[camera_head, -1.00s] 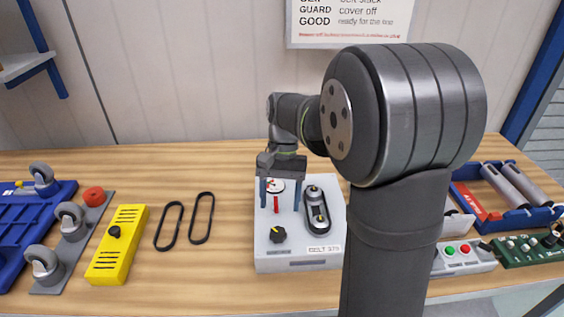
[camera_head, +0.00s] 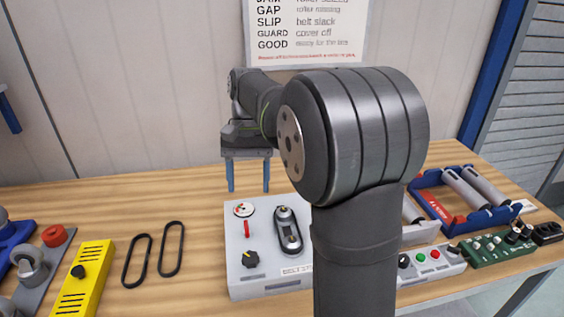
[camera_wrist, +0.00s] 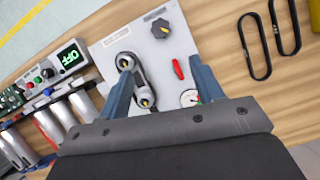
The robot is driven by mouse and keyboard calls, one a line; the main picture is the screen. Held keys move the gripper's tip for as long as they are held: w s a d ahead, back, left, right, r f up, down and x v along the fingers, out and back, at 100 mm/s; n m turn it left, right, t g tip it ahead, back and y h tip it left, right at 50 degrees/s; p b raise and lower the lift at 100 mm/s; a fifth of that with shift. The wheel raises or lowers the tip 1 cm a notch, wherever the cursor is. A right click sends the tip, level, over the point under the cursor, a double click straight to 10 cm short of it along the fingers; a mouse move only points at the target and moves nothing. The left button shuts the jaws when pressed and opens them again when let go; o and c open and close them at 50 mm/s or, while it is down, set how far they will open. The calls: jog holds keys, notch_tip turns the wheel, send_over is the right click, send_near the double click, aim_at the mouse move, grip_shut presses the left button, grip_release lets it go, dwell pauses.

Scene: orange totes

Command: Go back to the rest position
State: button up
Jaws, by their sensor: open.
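My gripper (camera_head: 248,176) is open and empty. In the head view it hangs above the back edge of a light grey control box (camera_head: 236,272), apart from it, with its two blue fingers pointing down. The box carries a black knob (camera_head: 250,259), a red lever (camera_head: 246,228), a round gauge (camera_head: 243,209) and a dark belt unit with two pulleys (camera_head: 288,231). In the wrist view the open gripper (camera_wrist: 159,82) shows with its fingers spread over the same box (camera_wrist: 195,18). The box's right side is hidden behind my arm in the head view.
Two black belts (camera_head: 137,261) lie left of the box, beside a yellow block (camera_head: 84,279). At right stand a button panel (camera_head: 432,263), a green board (camera_head: 495,247) and a blue tray of rollers (camera_head: 430,181). A wall with a sign (camera_head: 305,32) is behind.

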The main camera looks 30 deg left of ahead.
aim_at(250, 257)
jog(key=x, duration=1.7)
jog(key=shift+s+d+f, duration=0.1)
jog(key=shift+s+f, duration=0.05)
jog(key=shift+s, duration=0.05)
jog(key=v, duration=1.7)
jog(key=x, duration=1.6)
jog(key=shift+s+d+f, duration=0.1)
jog(key=shift+s+f, duration=0.05)
jog(key=shift+f, duration=0.2)
jog(key=shift+f+n, duration=0.15)
jog(key=shift+n, duration=0.25)
jog(key=n+t+h, duration=0.1)
jog(key=n, duration=0.4)
jog(key=shift+s+n+t+h, duration=0.2)
jog(key=shift+n+t+h, duration=0.1)
jog(key=shift+t+h, duration=0.1)
jog(key=n+t, duration=0.1)
jog(key=n, duration=0.2)
jog(key=shift+s, duration=0.1)
jog(key=n+t, duration=0.1)
jog(key=n, duration=0.3)
jog(key=shift+s+t, duration=0.1)
jog(key=shift+t, duration=0.3)
